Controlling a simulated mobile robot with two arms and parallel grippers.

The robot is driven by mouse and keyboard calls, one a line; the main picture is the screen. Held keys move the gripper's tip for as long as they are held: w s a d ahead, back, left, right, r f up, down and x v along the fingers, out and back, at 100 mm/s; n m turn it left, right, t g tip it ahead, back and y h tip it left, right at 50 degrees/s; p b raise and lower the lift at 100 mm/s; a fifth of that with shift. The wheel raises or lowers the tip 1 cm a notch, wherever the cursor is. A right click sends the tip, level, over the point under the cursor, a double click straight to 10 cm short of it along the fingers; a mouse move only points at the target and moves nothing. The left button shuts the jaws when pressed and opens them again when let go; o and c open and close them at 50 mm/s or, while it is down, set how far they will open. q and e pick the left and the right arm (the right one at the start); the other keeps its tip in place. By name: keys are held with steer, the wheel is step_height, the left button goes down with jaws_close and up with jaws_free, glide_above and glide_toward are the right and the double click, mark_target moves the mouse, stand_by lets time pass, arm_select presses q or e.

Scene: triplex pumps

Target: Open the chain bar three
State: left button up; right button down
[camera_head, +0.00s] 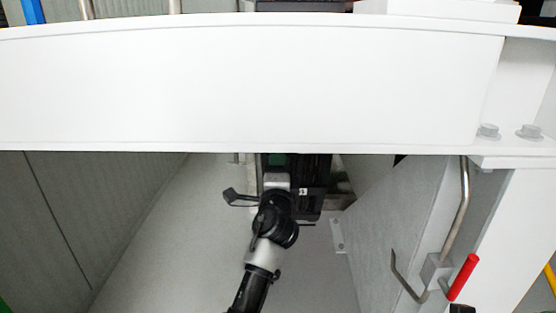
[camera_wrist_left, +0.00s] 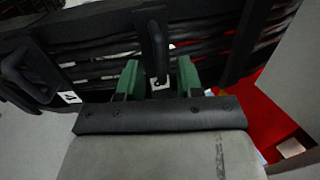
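In the left wrist view a black cable chain with several dark cables (camera_wrist_left: 100,47) crosses the upper part. A black bar (camera_wrist_left: 153,45) of the chain runs down across the cables, its lower end between or just beyond my fingertips. Another black bar (camera_wrist_left: 243,45) crosses further right. I cannot tell which is bar three. My left gripper (camera_wrist_left: 158,76) has two green fingers spread apart, one on each side of the middle bar. Contact cannot be made out. In the head view my left gripper (camera_head: 277,163) reaches up to the dark chain (camera_head: 314,180), partly hidden under the white beam. My right gripper is not in view.
A wide white beam (camera_head: 250,85) spans the head view above my arm. A grey wall (camera_head: 70,220) stands left. A bent metal pipe (camera_head: 462,205) and red-handled lever (camera_head: 462,277) stand right. A black loop-shaped part (camera_wrist_left: 28,70) and red surface (camera_wrist_left: 258,115) flank my gripper.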

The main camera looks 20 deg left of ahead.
arm_select(q)
steer(key=shift+b+x, duration=0.3)
steer(key=shift+x, duration=1.3)
steer(key=shift+f, duration=0.1)
jaws_close()
